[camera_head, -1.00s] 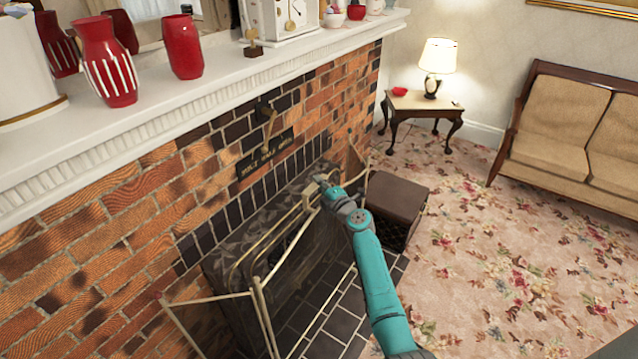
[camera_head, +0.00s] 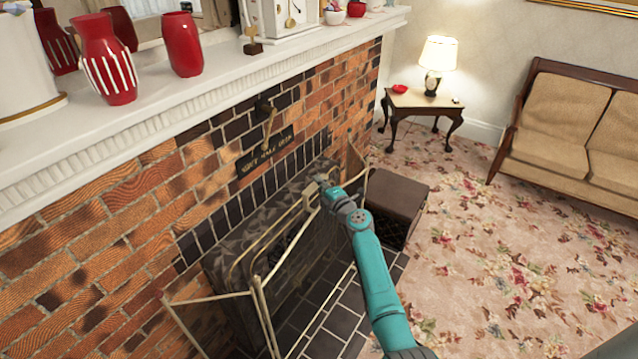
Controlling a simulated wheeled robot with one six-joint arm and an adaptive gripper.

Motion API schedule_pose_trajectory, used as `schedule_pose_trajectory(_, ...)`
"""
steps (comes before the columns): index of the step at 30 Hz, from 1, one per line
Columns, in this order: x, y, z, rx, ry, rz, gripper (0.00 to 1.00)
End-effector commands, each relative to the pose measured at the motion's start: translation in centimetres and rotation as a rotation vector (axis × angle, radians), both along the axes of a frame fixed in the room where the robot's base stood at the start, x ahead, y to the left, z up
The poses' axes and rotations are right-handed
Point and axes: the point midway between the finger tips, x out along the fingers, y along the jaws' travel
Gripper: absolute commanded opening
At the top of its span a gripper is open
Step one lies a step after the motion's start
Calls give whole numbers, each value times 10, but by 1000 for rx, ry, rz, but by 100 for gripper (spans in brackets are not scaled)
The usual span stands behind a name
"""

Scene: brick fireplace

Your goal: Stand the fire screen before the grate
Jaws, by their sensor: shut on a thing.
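The fire screen (camera_head: 258,284) is a brass-framed folding screen with side panels angled toward the brick wall. It stands upright in front of the dark fireplace opening, over the dark tiled hearth (camera_head: 335,318). The grate (camera_head: 240,262) shows only partly, as dark shapes behind the screen's mesh. My gripper (camera_head: 318,190) is shut on the top of the screen's frame, toward its right end. The fingertips are small and partly hidden by the wrist. I cannot tell whether the screen's feet touch the tiles.
A brown box-like stool (camera_head: 397,198) stands just right of the screen. The white mantel (camera_head: 150,115) above holds red vases (camera_head: 183,45) and a clock (camera_head: 285,16). A side table (camera_head: 425,102) with a lamp and a sofa (camera_head: 575,135) stand farther right. The floral carpet (camera_head: 500,260) is clear.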

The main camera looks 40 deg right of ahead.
Motion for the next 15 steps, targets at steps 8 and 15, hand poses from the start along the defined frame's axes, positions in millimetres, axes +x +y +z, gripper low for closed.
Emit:
schedule_pose_trajectory(8, 1, -1, 3, -1, -8, -1, 0)
schedule_pose_trajectory(15, 1, -1, 0, -2, -8, -1, 0)
